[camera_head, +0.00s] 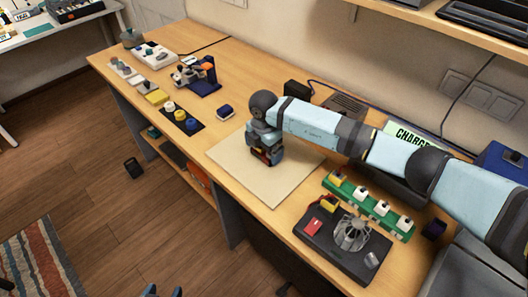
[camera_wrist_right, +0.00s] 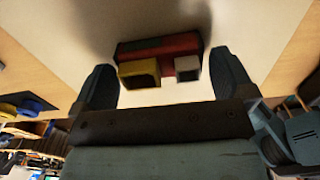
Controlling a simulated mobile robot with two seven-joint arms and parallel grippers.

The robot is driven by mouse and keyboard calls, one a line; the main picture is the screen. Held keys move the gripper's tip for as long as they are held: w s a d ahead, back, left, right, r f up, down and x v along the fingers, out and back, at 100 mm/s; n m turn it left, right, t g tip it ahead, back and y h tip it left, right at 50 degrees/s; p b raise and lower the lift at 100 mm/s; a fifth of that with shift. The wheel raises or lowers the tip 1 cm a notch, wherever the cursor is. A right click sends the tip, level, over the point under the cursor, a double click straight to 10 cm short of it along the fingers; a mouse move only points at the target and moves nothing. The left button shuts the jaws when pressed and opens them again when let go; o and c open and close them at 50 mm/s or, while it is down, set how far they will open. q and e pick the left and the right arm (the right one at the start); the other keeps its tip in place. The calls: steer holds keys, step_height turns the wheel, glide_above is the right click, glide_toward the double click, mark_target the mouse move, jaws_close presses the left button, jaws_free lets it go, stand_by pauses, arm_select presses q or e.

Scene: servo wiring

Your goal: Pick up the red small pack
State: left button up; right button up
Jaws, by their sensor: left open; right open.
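A red pack (camera_wrist_right: 162,48) with a yellow socket and a whitish socket on its near side lies on the pale board. In the right wrist view it sits between the two dark fingers of my right gripper (camera_wrist_right: 162,68), which is open around it. Gaps show on both sides, so the fingers do not grip it. In the head view my right gripper (camera_head: 265,153) is low over the board and mostly hides the pack. My left gripper (camera_head: 164,292) shows only as blue tips at the bottom edge, open, away from the table.
A pale board (camera_head: 235,178) lies under my right gripper. Small parts line the table's far left.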

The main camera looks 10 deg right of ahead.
steer(key=shift+f, duration=0.75)
steer(key=c, duration=0.7)
steer(key=shift+r, duration=0.2)
steer(key=shift+c, duration=0.2)
